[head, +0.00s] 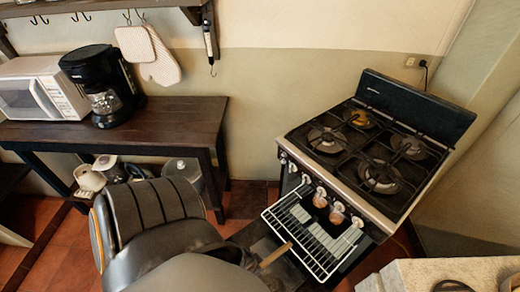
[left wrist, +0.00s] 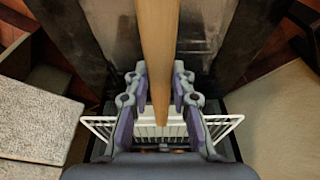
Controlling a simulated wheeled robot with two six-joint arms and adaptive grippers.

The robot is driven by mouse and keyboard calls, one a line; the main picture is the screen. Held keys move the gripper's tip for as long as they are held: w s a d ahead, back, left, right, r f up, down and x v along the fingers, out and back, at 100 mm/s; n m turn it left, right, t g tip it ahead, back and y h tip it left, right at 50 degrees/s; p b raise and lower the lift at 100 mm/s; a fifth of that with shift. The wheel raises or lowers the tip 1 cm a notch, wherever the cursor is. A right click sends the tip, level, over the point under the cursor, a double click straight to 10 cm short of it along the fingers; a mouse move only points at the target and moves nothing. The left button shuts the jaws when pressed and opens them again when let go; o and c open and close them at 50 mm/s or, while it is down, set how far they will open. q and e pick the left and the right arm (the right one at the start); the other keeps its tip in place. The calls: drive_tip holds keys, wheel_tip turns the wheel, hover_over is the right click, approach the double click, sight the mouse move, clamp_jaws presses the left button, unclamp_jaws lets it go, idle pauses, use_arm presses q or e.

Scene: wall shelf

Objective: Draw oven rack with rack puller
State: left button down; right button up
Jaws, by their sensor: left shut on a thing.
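The oven (head: 360,190) stands at the right with its door down. The white wire oven rack (head: 318,240) sticks out of the oven's front, below the knobs, and also shows behind my fingers in the left wrist view (left wrist: 225,123). The wooden rack puller (head: 276,254) reaches from my left arm to the rack's near edge. I cannot tell whether its tip hooks the rack. My left gripper (left wrist: 160,92) is shut on the puller, which runs up between its fingers (left wrist: 158,45). In the head view my arm hides this gripper. My right gripper is not in view.
A dark side table (head: 175,120) with a coffee maker (head: 100,85) and white microwave (head: 40,92) stands at the left. A speckled countertop (head: 450,272) fills the lower right corner. Oven mitts (head: 150,52) hang on the wall. Tiled floor shows between table and oven.

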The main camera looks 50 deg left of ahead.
use_arm(q)
drive_tip(key=shift+s+p, duration=0.7)
drive_tip(key=shift+s, duration=2)
drive_tip(key=shift+w+r+p, duration=0.1)
drive_tip(key=shift+r+p, duration=1.75)
drive_tip(key=shift+p, duration=0.2)
drive_tip(key=shift+f, duration=0.1)
drive_tip(key=s, duration=0.9)
drive_tip(key=shift+p, duration=0.45)
